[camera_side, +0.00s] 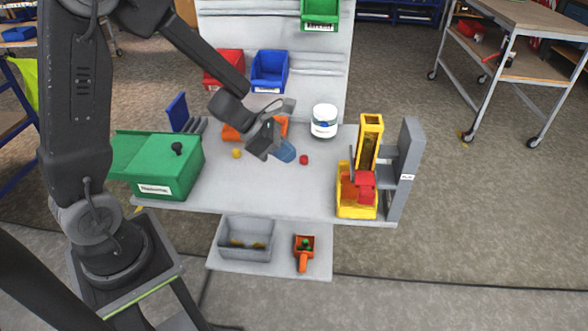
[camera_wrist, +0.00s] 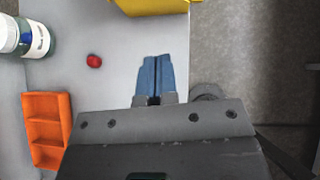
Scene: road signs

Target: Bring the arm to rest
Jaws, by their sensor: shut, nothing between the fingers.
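My gripper (camera_side: 284,152) hangs over the middle of the grey work table, with its blue fingertips together and empty. In the wrist view the two blue fingers (camera_wrist: 153,80) lie side by side above the bare table top. In the side view a small red piece (camera_side: 304,160) lies on the table just right of the fingertips, apart from them. It also shows in the wrist view (camera_wrist: 94,61). My arm reaches in from the left, above the green box.
A green box (camera_side: 170,178) stands left, a white jar (camera_side: 324,121) behind, and a yellow stand (camera_side: 368,150) right. An orange tray (camera_side: 233,134) lies behind my gripper. A yellow piece (camera_side: 236,153) lies left.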

